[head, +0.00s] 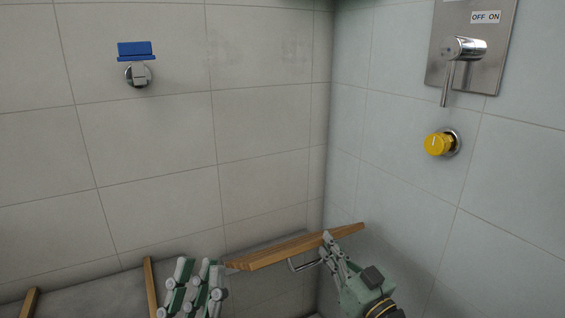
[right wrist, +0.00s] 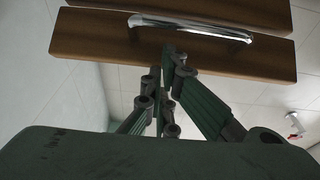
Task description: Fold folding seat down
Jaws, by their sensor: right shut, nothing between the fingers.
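The folding seat's wooden slat (head: 275,254) shows in the head view at the bottom centre, close to the corner, seen nearly edge-on and sloping up to the right. A silver bar handle (head: 303,265) is on its lower side. My right gripper (head: 327,240) is shut and empty at the slat's right part, right of the handle. In the right wrist view, its fingertips (right wrist: 170,58) meet in front of the wooden slat (right wrist: 85,35), just below the handle (right wrist: 190,26); contact is unclear. My left gripper (head: 193,268) is at the bottom, left of the slat, its opening unclear.
More wooden pieces (head: 151,287) stand at the lower left. A blue fitting (head: 135,49) is on the left tiled wall. A steel shower panel (head: 478,72) with a lever and a yellow knob (head: 437,144) are on the right wall. The wall above the seat is clear.

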